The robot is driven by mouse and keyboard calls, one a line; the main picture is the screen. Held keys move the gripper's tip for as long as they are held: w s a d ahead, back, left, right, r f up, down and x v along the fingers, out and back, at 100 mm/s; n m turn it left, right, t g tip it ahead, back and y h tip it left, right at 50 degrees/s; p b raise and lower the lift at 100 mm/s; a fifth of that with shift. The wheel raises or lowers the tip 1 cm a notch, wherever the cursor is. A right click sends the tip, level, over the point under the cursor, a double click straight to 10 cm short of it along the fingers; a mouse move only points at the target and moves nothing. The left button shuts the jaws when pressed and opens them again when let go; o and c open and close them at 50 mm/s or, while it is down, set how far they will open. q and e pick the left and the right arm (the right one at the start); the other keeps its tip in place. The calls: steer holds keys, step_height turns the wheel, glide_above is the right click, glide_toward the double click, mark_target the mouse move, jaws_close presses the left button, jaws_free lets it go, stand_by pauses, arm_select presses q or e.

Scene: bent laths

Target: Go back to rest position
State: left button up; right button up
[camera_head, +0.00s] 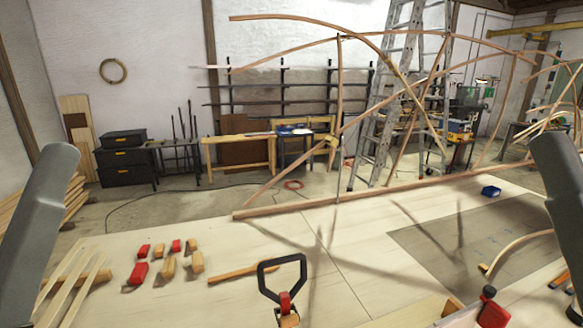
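Neither gripper shows in the head view. Only grey links of my two arms are in sight, one at the left edge and one at the right edge, both well apart from the work. Bent wooden laths (408,78) stand as an arched frame on a long straight beam (400,192) across the back of the pale worktable (370,285). Whether either gripper is open or shut is out of sight.
Red and wooden blocks (168,268) lie at the table's left, with loose laths (72,290) nearby. A wooden stick (246,274), a black-handled clamp (284,272) and a red-and-black tool (491,310) are near the front.

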arm_select(q)
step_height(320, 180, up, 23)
steer(key=p, duration=1.7)
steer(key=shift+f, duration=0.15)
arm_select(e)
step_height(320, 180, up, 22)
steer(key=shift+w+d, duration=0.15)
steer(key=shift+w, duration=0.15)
